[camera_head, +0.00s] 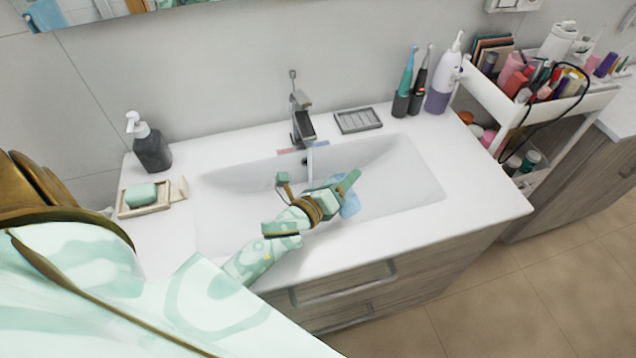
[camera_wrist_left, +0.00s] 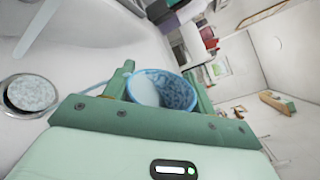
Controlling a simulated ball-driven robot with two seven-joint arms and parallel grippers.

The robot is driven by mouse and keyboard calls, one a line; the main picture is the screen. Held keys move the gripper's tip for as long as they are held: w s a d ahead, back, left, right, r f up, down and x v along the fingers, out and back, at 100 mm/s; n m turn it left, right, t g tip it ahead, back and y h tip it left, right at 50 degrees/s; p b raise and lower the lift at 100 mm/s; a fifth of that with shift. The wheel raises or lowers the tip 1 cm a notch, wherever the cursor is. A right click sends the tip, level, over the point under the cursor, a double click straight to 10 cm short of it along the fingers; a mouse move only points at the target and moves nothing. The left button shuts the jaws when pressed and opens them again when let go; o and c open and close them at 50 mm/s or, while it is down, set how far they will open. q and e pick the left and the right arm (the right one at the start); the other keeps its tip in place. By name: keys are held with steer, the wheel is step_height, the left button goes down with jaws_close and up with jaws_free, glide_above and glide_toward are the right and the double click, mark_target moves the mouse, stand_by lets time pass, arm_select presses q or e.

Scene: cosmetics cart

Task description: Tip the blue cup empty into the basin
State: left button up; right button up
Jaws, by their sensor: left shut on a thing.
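The blue cup (camera_head: 350,204) is over the white basin (camera_head: 415,185) in the head view, partly hidden behind my left gripper (camera_head: 335,192). My left gripper is shut on the cup. In the left wrist view the blue cup (camera_wrist_left: 162,90) sits between the two green fingers, with its round mouth and a mottled bluish inside showing. I cannot tell how far it is tilted or whether it holds water. The basin's round drain (camera_wrist_left: 30,94) is at the left of that view. My right gripper is not in view.
The faucet (camera_head: 301,125) stands behind the basin, with a pale streak below its spout. A soap dispenser (camera_head: 151,143) and a soap dish (camera_head: 145,207) are on the left counter. A metal tray (camera_head: 358,120) and toothbrushes (camera_head: 407,80) stand at the back right, near the cart (camera_head: 490,98).

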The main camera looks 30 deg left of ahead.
arm_select(q)
steer(key=shift+r+n+p, duration=0.3)
steer(key=shift+n+p, duration=0.25)
steer(key=shift+n, duration=0.05)
steer(key=shift+a+f+n, duration=0.1)
steer(key=shift+f+n, duration=0.15)
steer(key=shift+n, duration=0.05)
steer(key=shift+a+f+n+h, duration=0.1)
steer(key=shift+f+n+h, duration=0.25)
steer(key=shift+n, duration=0.25)
steer(key=shift+a+r+n+p, duration=0.2)
steer(key=shift+n+p, duration=0.3)
steer(key=shift+n, duration=0.2)
stand_by(0.6)
steer(key=shift+w+a+n+p, duration=0.25)
steer(key=shift+a+n+p, duration=0.25)
steer(key=shift+a+n, duration=0.25)
steer(key=shift+a, duration=0.2)
stand_by(0.3)
steer(key=shift+a+r+n+g+h+p, duration=0.15)
steer(key=shift+n+h+p, duration=0.15)
steer(key=shift+n, duration=0.2)
steer(key=shift+a+r+n+g+h+p, duration=0.1)
steer(key=shift+n+g+h+p, duration=0.05)
steer(key=shift+n+p, duration=0.3)
